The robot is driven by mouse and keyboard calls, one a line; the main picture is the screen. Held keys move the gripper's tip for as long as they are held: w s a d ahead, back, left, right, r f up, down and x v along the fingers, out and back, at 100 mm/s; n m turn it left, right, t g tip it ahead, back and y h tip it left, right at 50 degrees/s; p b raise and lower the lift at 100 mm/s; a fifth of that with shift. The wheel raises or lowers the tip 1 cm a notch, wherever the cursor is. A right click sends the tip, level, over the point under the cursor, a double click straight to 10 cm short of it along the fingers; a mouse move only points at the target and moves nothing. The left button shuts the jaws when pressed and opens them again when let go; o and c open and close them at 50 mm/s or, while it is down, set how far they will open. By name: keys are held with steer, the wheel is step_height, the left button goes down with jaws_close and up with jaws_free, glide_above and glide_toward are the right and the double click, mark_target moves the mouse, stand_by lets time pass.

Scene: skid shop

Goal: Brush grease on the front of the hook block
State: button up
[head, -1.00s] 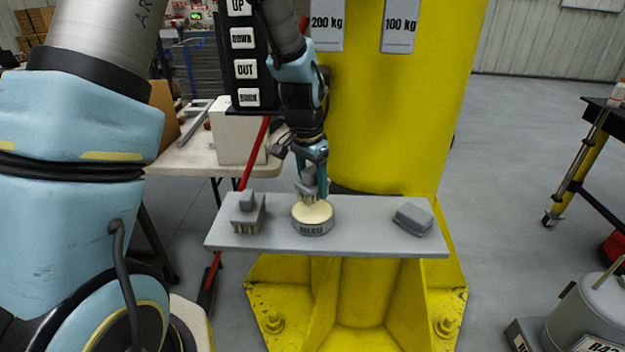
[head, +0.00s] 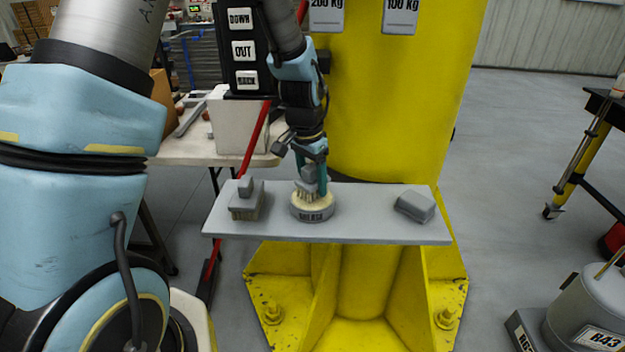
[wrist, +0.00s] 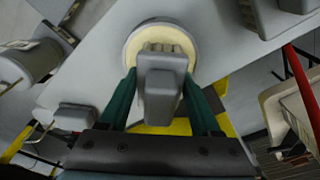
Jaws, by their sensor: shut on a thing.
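My gripper (head: 312,184) is shut on a grey brush (head: 309,176) with pale bristles. The brush is upright over the round grease tin (head: 312,213), its bristles at or in the cream-coloured grease. The wrist view shows the brush (wrist: 162,85) between my gripper's green fingers (wrist: 160,100), with the tin (wrist: 133,42) below. Whether the bristles carry grease is hidden. A second grey brush (head: 246,200) stands on the shelf left of the tin. I cannot make out the hook block in any view.
The grey shelf (head: 370,225) is fixed before a yellow column (head: 390,120). A grey block (head: 415,206) lies at its right end. A button panel (head: 243,50) and red bar (head: 255,140) are close to my arm.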

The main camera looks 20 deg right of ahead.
mark_target(313, 165)
steer(key=shift+f+b, duration=0.35)
steer(key=shift+f, duration=0.2)
stand_by(1.4)
steer(key=shift+r+p, duration=2.6)
steer(key=shift+r, duration=0.95)
